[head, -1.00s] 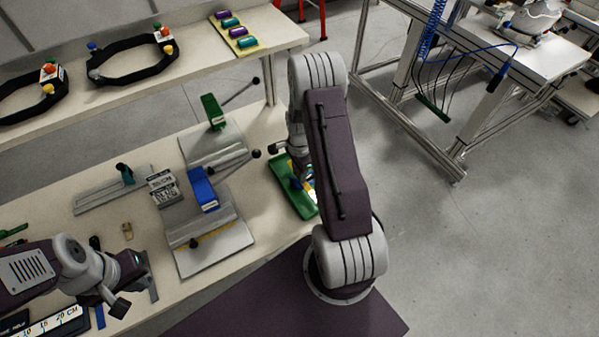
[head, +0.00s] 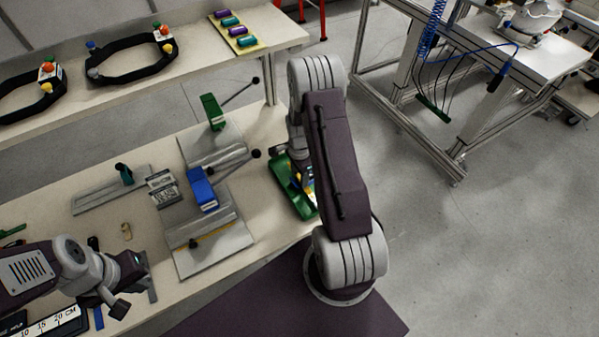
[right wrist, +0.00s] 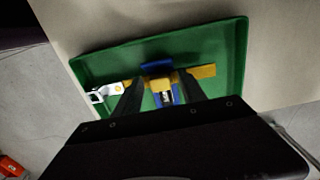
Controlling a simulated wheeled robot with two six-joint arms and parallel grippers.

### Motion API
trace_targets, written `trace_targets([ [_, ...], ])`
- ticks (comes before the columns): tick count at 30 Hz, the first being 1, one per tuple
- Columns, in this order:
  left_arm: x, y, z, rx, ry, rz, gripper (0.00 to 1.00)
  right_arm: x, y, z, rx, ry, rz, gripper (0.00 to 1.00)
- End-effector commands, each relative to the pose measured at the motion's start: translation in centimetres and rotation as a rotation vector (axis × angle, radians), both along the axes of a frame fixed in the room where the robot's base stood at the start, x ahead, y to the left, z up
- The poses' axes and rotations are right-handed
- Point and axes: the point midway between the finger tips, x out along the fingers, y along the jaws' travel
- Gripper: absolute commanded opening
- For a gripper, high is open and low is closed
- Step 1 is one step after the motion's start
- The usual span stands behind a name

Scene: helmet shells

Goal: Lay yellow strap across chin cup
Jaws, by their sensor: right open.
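In the right wrist view a yellow strap (right wrist: 207,71) lies across a green tray (right wrist: 240,50), with a white buckle (right wrist: 97,96) at its left end. A blue piece (right wrist: 157,68) and a short yellow and blue piece with a label (right wrist: 164,94) lie at its middle. My right gripper (right wrist: 162,80) is open above the tray, its fingers on either side of these pieces. In the head view my right arm partly hides the tray (head: 305,208). My left gripper (head: 118,292) is over the table's near left; its jaws are unclear. I cannot make out a chin cup.
Two metal fixtures with a blue clamp (head: 202,188) and a green clamp (head: 212,112) stand left of the tray; a thin yellow strip (head: 208,234) lies on the nearer one. Black headbands (head: 130,62) lie on the back shelf.

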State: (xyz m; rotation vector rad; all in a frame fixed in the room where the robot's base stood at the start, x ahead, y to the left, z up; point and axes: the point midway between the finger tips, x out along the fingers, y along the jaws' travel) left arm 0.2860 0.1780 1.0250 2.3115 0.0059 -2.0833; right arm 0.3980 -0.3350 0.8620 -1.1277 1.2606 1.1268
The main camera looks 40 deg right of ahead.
Motion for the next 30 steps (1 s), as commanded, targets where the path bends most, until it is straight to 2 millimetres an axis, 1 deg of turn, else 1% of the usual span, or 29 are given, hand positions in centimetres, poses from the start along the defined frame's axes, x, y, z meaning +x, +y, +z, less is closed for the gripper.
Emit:
trace_targets([
  [3,0.0,0.0,1.1,0.000,0.000,0.000,0.00,0.0,0.0,1.5,0.000,0.000,0.000,0.48],
  [5,0.0,0.0,0.6,0.000,0.000,0.000,0.00,0.1,0.0,2.0,-0.001,-0.003,0.000,0.48],
  [8,0.0,0.0,0.3,0.000,0.000,0.000,0.00,0.2,-0.1,4.5,-0.003,-0.007,0.000,0.48],
  [12,0.0,0.0,0.0,0.000,0.000,0.000,0.00,0.1,0.0,8.3,-0.003,-0.007,0.000,0.48],
  [16,0.0,0.0,-0.1,0.000,0.000,0.000,0.00,0.1,0.0,11.1,-0.002,-0.005,0.000,0.48],
  [18,0.0,0.0,-0.1,0.000,0.000,0.000,0.00,0.1,0.0,12.0,-0.001,-0.003,0.000,0.48],
  [21,0.0,0.0,-0.1,0.000,0.000,0.000,0.00,0.0,0.0,12.8,0.000,-0.001,0.000,0.48],
  [25,0.0,0.0,-0.1,0.000,0.000,0.000,0.00,0.0,0.1,13.1,0.000,0.000,0.006,0.48],
  [26,0.0,0.0,-0.1,0.000,0.000,0.000,0.00,-0.1,0.4,13.2,0.000,-0.001,0.028,0.48],
  [28,0.0,0.0,-0.1,0.000,0.000,0.000,0.00,-0.7,2.5,13.9,-0.002,-0.012,0.186,0.48],
  [29,0.0,0.0,-0.1,0.000,0.000,0.000,0.00,-1.2,3.9,14.3,-0.005,-0.019,0.302,0.48],
  [30,0.0,0.0,-0.1,0.000,0.000,0.000,0.00,-2.1,6.0,14.9,-0.010,-0.031,0.486,0.48],
])
